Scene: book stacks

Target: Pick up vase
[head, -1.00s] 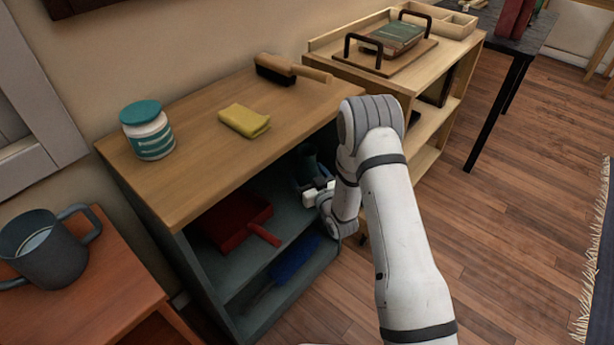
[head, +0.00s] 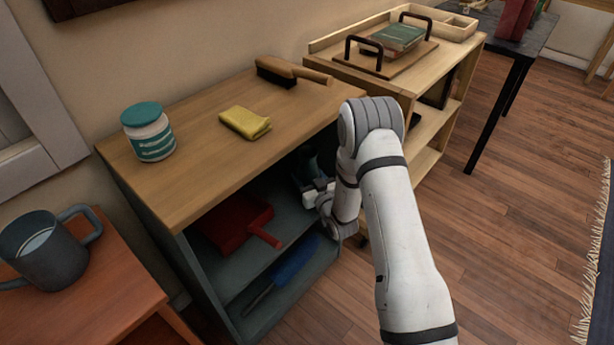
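A dark teal object, perhaps the vase (head: 312,160), stands in shadow on the upper inner shelf of the wooden-topped cabinet, at its right end. Only part of it shows, and its shape is hard to make out. My gripper (head: 311,183) reaches into the same compartment at or just in front of this object. The gripper is small, dark and partly hidden by my arm, so I cannot tell whether its fingers are open or touch the object.
A red dustpan (head: 232,222) lies left of my gripper on the same shelf. A blue duster (head: 294,262) lies below. The cabinet top (head: 200,165) above carries a jar (head: 148,132), a yellow cloth (head: 245,122) and a brush (head: 290,72). Open floor lies right.

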